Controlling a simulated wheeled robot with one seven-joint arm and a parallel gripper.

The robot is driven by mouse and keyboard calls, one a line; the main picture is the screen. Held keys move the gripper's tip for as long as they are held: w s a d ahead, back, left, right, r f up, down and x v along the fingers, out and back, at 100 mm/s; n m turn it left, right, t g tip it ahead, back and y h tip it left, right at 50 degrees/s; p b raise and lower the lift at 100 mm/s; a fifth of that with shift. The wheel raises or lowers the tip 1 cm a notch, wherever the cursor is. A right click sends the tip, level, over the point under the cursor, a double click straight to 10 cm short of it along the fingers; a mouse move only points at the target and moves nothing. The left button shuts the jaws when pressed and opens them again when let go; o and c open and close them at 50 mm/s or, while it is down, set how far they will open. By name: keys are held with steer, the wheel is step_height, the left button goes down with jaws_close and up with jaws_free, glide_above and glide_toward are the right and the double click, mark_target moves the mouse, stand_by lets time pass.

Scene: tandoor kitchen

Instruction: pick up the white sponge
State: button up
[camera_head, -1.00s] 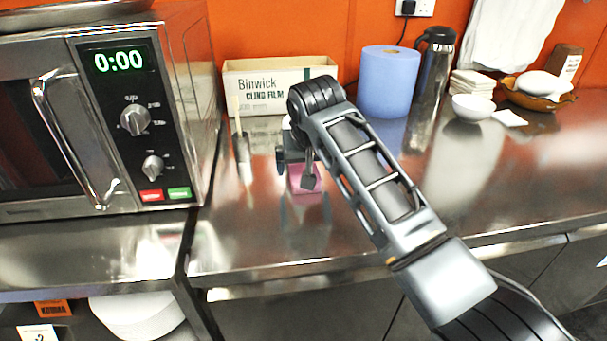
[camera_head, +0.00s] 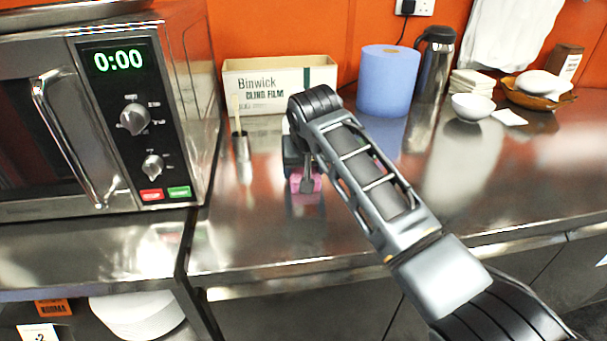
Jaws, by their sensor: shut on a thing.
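My gripper (camera_head: 304,182) points down at the counter, just in front of the cling film box and right of the microwave. It is shut on a small pink block (camera_head: 296,184), which shows partly behind the finger. The block is at or very near the steel surface; I cannot tell if it touches. It looks pink, not white, and I cannot make out a clearly white sponge. My arm link hides part of the counter to the right.
A microwave (camera_head: 100,120) stands left. A white bowl (camera_head: 473,107) and a brown dish (camera_head: 525,97) are back right.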

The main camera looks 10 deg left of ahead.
steer(key=shift+c, duration=0.9)
steer(key=shift+s, duration=0.1)
steer(key=shift+s+d+r, duration=0.1)
steer(key=shift+s+r, duration=0.05)
steer(key=shift+r, duration=0.05)
step_height(320, 180, up, 7)
steer(key=shift+s+f, duration=0.1)
steer(key=s+d, duration=0.2)
steer(key=s, duration=0.7)
steer(key=s+d+b, duration=0.1)
steer(key=s+d, duration=0.2)
steer(key=s, duration=0.6)
steer(key=shift+s+d, duration=0.2)
steer(key=shift+s, duration=0.05)
steer(key=shift+f, duration=0.1)
steer(key=o, duration=0.5)
steer(key=shift+c, duration=0.2)
steer(key=c, duration=0.3)
steer(key=shift+s, duration=0.1)
